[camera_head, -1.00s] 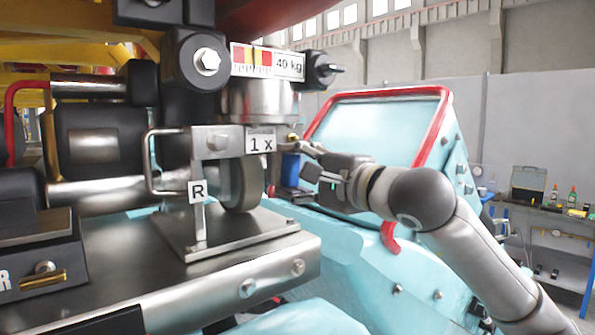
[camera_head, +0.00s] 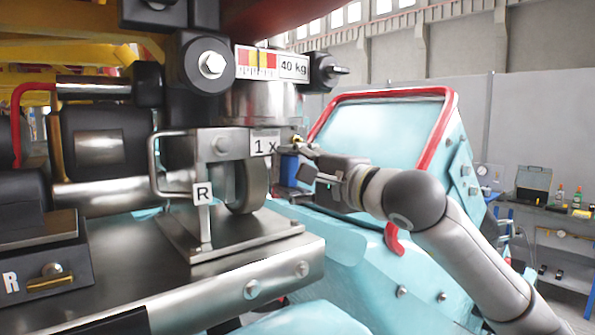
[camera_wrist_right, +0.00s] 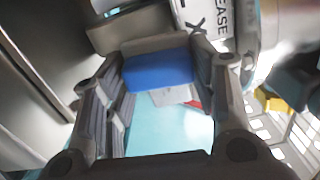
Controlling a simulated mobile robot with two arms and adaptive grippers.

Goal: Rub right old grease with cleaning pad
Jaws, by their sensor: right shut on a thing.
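The blue cleaning pad (camera_head: 288,167) is held in my right gripper (camera_head: 302,170), just right of the wheel fixture and below the white "1 x" label (camera_head: 264,146). In the right wrist view, the blue pad (camera_wrist_right: 158,70) lies between the two fingers of the right gripper (camera_wrist_right: 160,82). The pad is close to the metal fixture; I cannot tell if it touches. The label (camera_wrist_right: 205,15), with "EASE" readable, shows at the top of the wrist view. I cannot make out the old grease itself. My left gripper is not in view.
The metal wheel (camera_head: 249,185) stands on a bracket marked R (camera_head: 203,194), with a bar handle (camera_head: 153,165) on its left. A workbench (camera_head: 540,212) stands at far right.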

